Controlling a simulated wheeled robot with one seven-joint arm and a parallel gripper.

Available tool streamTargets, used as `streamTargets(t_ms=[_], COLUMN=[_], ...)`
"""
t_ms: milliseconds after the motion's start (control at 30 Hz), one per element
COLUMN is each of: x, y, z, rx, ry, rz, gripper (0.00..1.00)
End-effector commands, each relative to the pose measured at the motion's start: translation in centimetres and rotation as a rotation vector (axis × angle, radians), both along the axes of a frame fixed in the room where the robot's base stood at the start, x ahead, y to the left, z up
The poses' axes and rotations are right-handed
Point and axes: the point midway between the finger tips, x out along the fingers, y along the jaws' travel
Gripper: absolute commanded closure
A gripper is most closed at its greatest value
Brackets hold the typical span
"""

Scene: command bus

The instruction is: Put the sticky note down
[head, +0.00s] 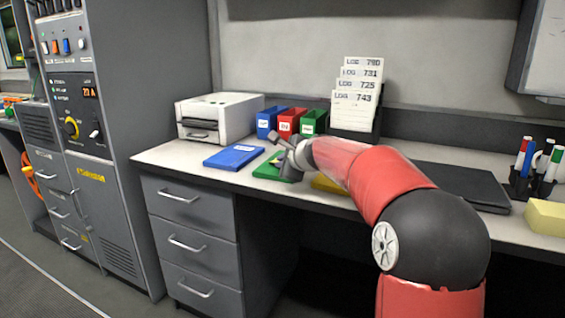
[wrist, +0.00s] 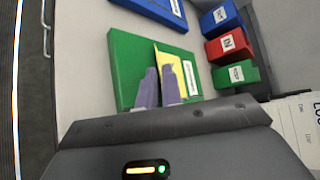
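My gripper (wrist: 159,88) is over the green folder in the wrist view, its two fingers close together. A thin yellow sheet, which looks like the sticky note (wrist: 170,65), stands up between and beyond the fingers and appears pinched by them. The green folder (wrist: 128,60) lies flat on the desk below, with a white label near its right edge. In the head view my gripper (head: 290,158) is low over the green folder (head: 267,170); the note cannot be made out there. Whether the note touches the folder is unclear.
A blue folder (head: 234,157) lies to the left, and a yellow item (head: 328,184) is partly hidden by my arm. Blue, red (head: 289,122) and green boxes, a printer (head: 215,116) and a log rack (head: 355,100) stand behind. A dark laptop-like slab (head: 460,187) lies right.

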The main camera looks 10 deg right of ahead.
Motion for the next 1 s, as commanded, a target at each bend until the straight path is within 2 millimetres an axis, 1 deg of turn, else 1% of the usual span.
streamTargets(t_ms=[133, 200, 267, 367, 600, 700, 800, 1000], x=[0.0, 0.0, -0.6, -2.1, -6.8, -8.4, -9.5, -10.5], y=[0.0, 0.0, -0.2, -0.7, -1.9, -2.4, -2.7, -2.9], z=[0.2, 0.6, 0.7, 1.3, 3.6, 4.5, 5.0, 5.5], rx=[0.0, -0.001, -0.001, -0.002, -0.001, -0.001, -0.001, 0.0], ry=[0.0, 0.0, -0.003, -0.002, -0.003, -0.003, -0.001, 0.0], rz=[0.0, 0.0, -0.002, -0.002, -0.002, -0.002, -0.001, 0.001], gripper=[0.93, 0.93, 0.93, 0.93, 0.93, 0.93, 0.93, 0.93])
